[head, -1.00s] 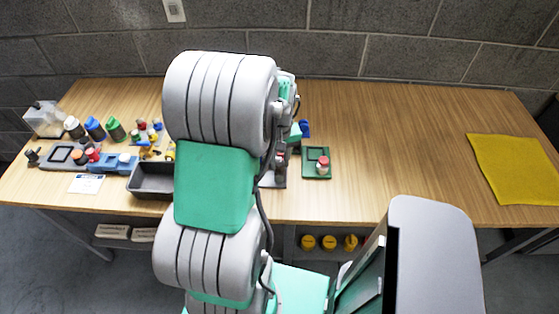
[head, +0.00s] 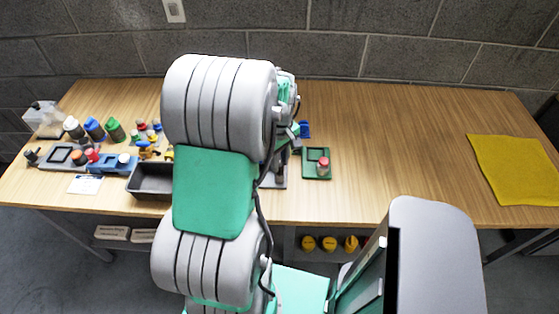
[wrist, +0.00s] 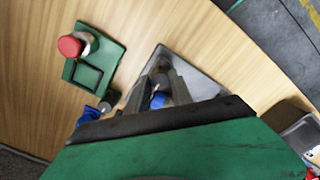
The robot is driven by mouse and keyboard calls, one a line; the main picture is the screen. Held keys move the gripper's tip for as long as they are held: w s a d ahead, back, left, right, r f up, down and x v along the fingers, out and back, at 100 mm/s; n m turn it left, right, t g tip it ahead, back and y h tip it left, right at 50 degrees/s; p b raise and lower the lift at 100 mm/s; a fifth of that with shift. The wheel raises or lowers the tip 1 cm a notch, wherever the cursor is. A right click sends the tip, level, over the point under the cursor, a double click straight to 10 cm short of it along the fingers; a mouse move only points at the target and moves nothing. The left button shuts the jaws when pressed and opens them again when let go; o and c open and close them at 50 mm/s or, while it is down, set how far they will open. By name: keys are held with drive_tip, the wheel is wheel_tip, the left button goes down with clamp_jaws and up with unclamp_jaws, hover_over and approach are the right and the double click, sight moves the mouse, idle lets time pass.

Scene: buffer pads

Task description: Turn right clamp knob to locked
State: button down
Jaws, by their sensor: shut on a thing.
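In the wrist view a blue knob (wrist: 158,100) sits between the two grey fingers of my gripper (wrist: 158,88), which are shut on it. The knob is partly hidden by the fingers, and I cannot read its turn position. A grey metal base plate (wrist: 192,62) lies beneath it. In the head view the same plate (head: 279,184) shows beside my arm, which hides most of the fixture and the gripper. A second blue part (wrist: 92,114) with a dark grey end stands to the left of the gripper in the wrist view.
A green tray (head: 311,175) with a red-capped jar (head: 323,164) stands just right of the plate. A dark bin (head: 150,181) and several coloured bottles lie left of my arm. A yellow mat (head: 515,170) lies far right, with clear wood between.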

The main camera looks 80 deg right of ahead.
sight(280, 164)
drive_tip(key=c, duration=1.1)
unclamp_jaws()
wheel_tip(280, 164, up, 8)
drive_tip(key=shift+f+b, duration=0.1)
drive_tip(key=shift+b, duration=0.3)
